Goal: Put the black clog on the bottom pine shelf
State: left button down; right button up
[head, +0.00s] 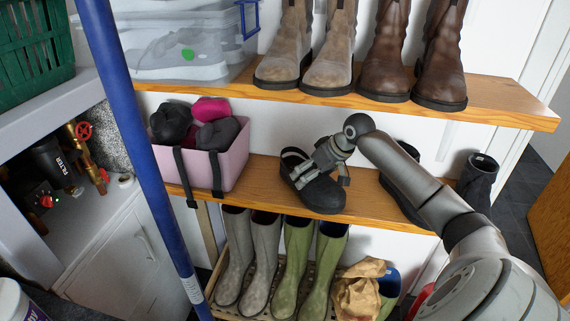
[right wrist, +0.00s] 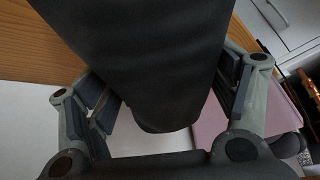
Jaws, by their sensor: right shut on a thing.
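The black clog (head: 318,196) is at the lower pine shelf (head: 265,185), toe toward the front edge; I cannot tell if it rests on the wood or is just above it. My right gripper (head: 322,172) reaches in from the right and is shut on the clog. In the right wrist view the clog (right wrist: 140,55) is a large dark shape between the fingers (right wrist: 165,95), hiding much of the shelf. Another dark shoe (head: 388,185) stands on the same shelf, partly behind my arm. My left gripper is not in view.
A pink bin (head: 232,165) stands left of the clog. Brown boots (head: 385,50) stand on the upper pine shelf (head: 500,95). Wellies (head: 292,262) and a paper bag (head: 357,295) are below. A blue pole (head: 140,150) crosses at left. A black boot (head: 478,182) stands far right.

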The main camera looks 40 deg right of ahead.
aim_at(283, 168)
jog(key=w, duration=0.2)
jog(key=w+a+p, duration=0.1)
jog(key=w, duration=0.2)
jog(key=shift+r, duration=0.1)
jog(key=shift+w+a+r, duration=0.1)
jog(key=shift+w+a, duration=0.15)
jog(key=shift+w, duration=0.55)
jog(key=w, duration=0.1)
jog(key=w+f+p, duration=0.1)
jog(key=shift+w+a, duration=0.35)
jog(key=shift+f, duration=0.35)
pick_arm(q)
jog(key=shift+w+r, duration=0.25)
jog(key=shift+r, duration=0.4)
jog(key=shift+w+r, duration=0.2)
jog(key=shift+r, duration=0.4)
pick_arm(e)
jog(key=shift+s+d, duration=0.1)
jog(key=shift+f, duration=0.1)
jog(key=o, duration=1.1)
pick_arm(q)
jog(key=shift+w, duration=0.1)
